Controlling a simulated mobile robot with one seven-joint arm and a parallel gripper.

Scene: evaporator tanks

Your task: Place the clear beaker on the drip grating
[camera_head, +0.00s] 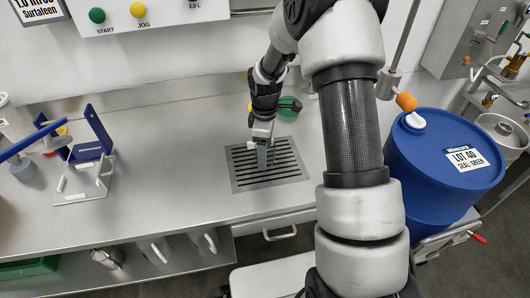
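The drip grating (287,171) is a dark slotted square set into the steel counter near the middle of the view. My gripper (262,158) points down over the left middle part of the grating, with its grey fingertips close to or at the slots. The fingers look near each other, but they are too small and edge-on to tell whether they are open or shut. I cannot make out a clear beaker on the grating or at the fingers.
A green object (289,104) lies behind my gripper. A white and blue rack (84,190) stands at the left. A large blue drum (440,165) stands right of my arm. The counter (170,180) between rack and grating is clear. A drawer handle (280,234) is below the front edge.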

